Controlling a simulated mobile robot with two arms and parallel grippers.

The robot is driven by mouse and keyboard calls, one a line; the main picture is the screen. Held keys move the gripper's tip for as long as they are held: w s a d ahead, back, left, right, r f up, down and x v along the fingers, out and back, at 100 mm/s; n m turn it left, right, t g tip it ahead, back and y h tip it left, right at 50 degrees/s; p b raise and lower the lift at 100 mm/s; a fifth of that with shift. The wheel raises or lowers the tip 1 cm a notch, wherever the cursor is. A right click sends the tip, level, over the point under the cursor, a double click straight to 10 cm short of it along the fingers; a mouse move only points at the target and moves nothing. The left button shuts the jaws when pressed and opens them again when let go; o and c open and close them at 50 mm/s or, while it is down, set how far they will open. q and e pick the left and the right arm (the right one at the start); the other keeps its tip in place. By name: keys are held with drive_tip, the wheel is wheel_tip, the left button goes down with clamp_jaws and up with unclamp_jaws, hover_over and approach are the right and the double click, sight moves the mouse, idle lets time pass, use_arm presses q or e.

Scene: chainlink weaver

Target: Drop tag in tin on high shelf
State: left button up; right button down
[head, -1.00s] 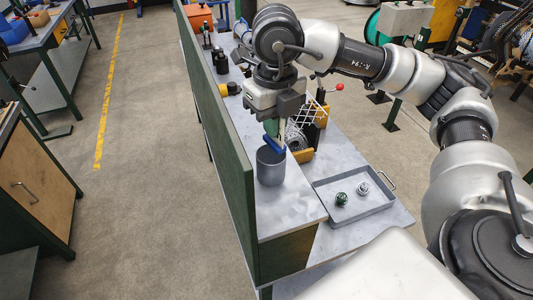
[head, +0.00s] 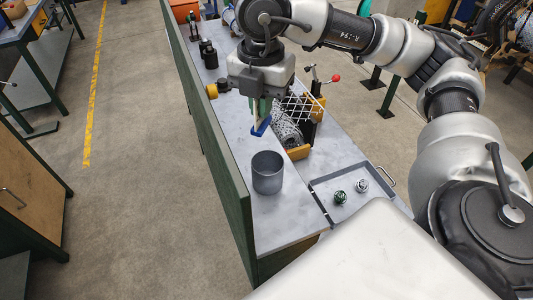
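A grey open-topped tin (head: 267,174) stands upright on the grey high shelf (head: 285,222) beside the green panel. My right gripper (head: 261,116) points down above the shelf, behind the tin in the picture and apart from it. Its fingers are close together on a small blue tag (head: 260,127), which hangs tilted at the fingertips. The inside of the tin is only partly seen. My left gripper is not in view.
A green panel (head: 215,150) runs along the shelf's left edge. A wire rack and yellow holder (head: 299,152) stand close right of the gripper. A grey tray (head: 375,207) with two small round items lies lower right. Dark bottles (head: 209,55) stand farther back.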

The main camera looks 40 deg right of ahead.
sight(262, 124)
drive_tip(key=shift+f+b, duration=1.45)
drive_tip(key=shift+f, duration=1.25)
drive_tip(key=c, duration=1.3)
unclamp_jaws()
drive_tip(key=shift+o, duration=0.2)
drive_tip(key=shift+r, duration=0.1)
drive_tip(key=shift+r, duration=0.25)
wheel_tip(262, 124, up, 9)
drive_tip(key=shift+r+b, duration=0.1)
drive_tip(key=shift+b, duration=0.7)
drive_tip(key=shift+r, duration=0.55)
